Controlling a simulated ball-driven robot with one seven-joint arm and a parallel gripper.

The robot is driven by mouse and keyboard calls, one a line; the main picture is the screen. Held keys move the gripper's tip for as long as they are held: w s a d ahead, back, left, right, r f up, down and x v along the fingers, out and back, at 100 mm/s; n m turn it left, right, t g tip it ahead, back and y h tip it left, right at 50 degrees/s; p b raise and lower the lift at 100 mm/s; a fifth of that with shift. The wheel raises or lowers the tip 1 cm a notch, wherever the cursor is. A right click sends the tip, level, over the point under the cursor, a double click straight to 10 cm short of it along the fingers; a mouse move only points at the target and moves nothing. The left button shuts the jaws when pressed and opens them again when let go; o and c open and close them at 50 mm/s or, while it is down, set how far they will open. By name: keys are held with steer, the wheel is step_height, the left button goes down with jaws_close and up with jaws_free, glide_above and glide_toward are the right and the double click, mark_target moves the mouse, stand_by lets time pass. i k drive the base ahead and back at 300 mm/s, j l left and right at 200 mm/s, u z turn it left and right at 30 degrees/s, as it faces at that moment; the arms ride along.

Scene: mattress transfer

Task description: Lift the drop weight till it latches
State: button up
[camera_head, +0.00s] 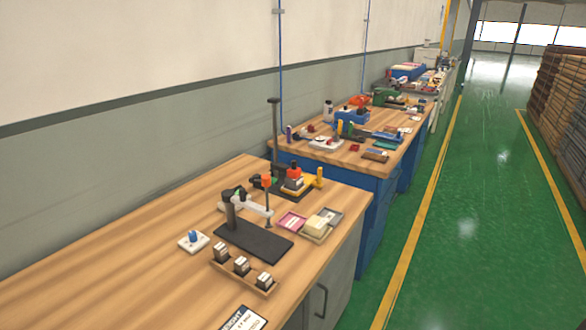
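A tall dark post (274,135) stands towards the back of the near wooden bench, beside a dark base. At its foot, over the base, is a small grey block with a red-orange top (294,171); this looks like the drop weight, but it is too small to be sure. A yellow upright piece (319,177) stands just right of it. Whether the weight touches the post or a latch cannot be told. My gripper is not in view.
Nearer stands a black-based stand (253,241) with a pale arm and red-topped rod. A wooden rack with several blocks (242,268), a blue-knobbed white plate (193,241) and trays (322,224) surround it. The bench's left part is clear. Green floor (450,240) lies open on the right.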

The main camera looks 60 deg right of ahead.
mark_target(294, 172)
steer(key=l+z, duration=0.1)
steer(key=z, duration=0.3)
steer(key=i+l+z, duration=0.1)
steer(key=z, duration=0.35)
steer(key=l+z, duration=0.1)
steer(key=z, duration=0.3)
steer(key=i+j, duration=0.05)
